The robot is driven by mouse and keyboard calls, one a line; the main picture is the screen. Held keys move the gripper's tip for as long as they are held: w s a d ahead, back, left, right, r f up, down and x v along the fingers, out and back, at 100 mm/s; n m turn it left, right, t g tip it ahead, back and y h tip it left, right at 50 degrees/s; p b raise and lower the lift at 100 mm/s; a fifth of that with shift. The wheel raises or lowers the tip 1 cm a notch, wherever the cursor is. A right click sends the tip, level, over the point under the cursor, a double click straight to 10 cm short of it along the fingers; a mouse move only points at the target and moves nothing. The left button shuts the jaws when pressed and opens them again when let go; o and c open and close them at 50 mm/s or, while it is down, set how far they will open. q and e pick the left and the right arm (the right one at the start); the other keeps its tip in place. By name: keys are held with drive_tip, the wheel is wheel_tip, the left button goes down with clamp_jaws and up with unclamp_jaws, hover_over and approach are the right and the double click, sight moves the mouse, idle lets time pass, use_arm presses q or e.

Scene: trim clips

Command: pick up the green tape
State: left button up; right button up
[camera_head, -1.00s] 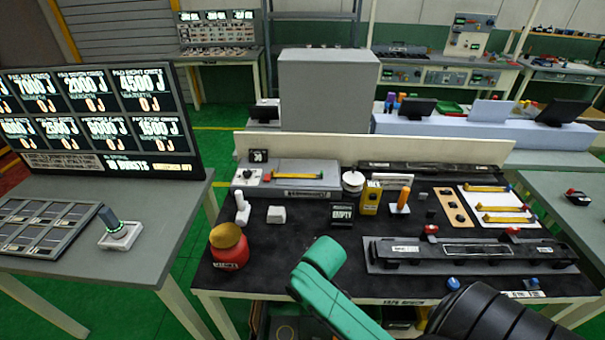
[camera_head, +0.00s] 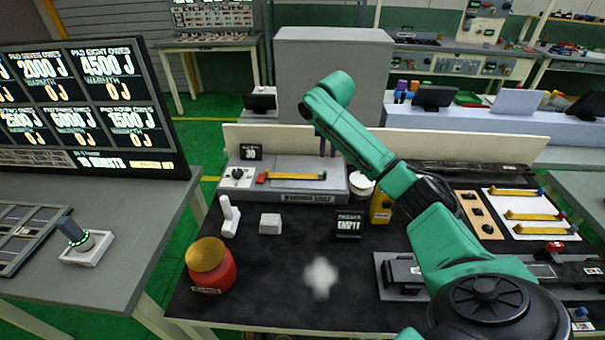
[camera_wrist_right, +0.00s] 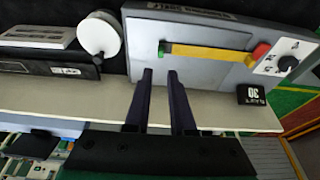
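A yellow strip (camera_head: 296,177) lies on the grey warming shelf (camera_head: 285,190) at the back of the bench. The wrist view shows this yellow strip (camera_wrist_right: 205,52) with a green end (camera_wrist_right: 162,48) and a red block at the other end. No tape that is green all over shows. My right gripper (camera_head: 328,150) is behind the shelf's right part, by the pale back board. The wrist view shows my right gripper (camera_wrist_right: 160,73) open and empty, its two dark fingers apart, with their tips near the green end but not around the strip. My left gripper is not in view.
A white round spool (camera_head: 361,184) stands right of the shelf. A white blurred puff (camera_head: 321,277) hangs over the mat. Several yellow strips lie on a white board (camera_head: 540,226).

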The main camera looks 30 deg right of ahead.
sight(325, 172)
drive_tip(key=p+x, duration=0.2)
drive_tip(key=x, duration=0.8)
drive_tip(key=shift+r+p, duration=0.1)
drive_tip(key=shift+p, duration=0.3)
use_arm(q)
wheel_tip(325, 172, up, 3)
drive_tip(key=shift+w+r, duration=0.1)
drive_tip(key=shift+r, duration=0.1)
use_arm(e)
drive_tip(key=shift+w+f, duration=0.1)
drive_tip(key=shift+f, duration=0.25)
